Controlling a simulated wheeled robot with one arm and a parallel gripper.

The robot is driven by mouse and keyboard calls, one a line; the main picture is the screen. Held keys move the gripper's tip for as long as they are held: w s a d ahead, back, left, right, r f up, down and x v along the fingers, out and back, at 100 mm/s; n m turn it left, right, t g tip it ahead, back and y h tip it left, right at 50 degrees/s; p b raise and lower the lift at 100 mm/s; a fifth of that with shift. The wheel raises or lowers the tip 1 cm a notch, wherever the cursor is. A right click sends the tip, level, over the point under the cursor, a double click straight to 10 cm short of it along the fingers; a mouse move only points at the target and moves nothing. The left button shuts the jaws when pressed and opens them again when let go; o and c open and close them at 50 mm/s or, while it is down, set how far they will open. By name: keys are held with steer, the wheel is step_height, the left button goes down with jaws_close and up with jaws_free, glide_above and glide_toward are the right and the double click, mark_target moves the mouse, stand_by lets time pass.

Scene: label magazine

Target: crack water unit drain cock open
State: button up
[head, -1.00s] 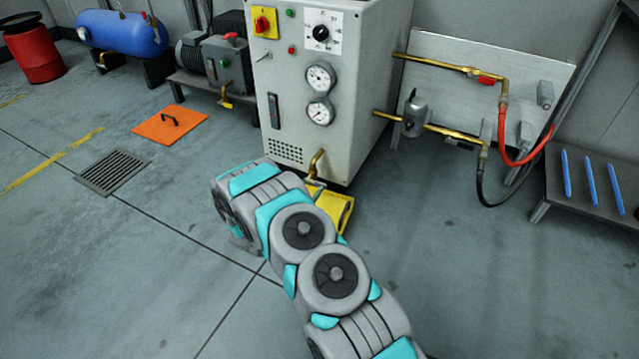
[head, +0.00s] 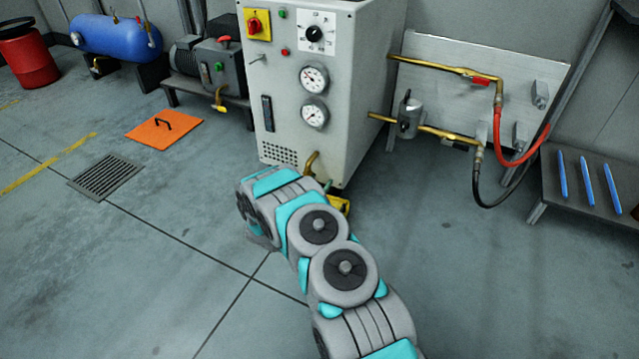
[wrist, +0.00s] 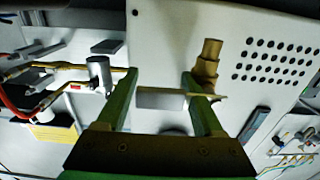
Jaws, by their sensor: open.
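The water unit (head: 345,110) is a pale grey cabinet with a selector dial and two gauges. Its brass drain cock (head: 311,162) sticks out low on the front, just past my arm. In the wrist view the brass cock body (wrist: 207,62) is beside the right finger, and a flat grey lever (wrist: 160,99) lies across the gap between the fingers. My gripper (wrist: 160,75) is open, with green fingers on either side of the lever. I cannot tell whether either finger touches it. In the head view my arm hides most of the gripper.
A yellow tray (head: 340,205) stands on the floor below the cock, mostly hidden by my arm. Brass pipes and red and black hoses (head: 523,155) run at right. A floor grate (head: 106,176) and orange plate (head: 164,129) lie at left. Floor at front left is clear.

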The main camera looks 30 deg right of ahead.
steer(key=shift+w+d, duration=0.1)
jaws_close()
stand_by(0.6)
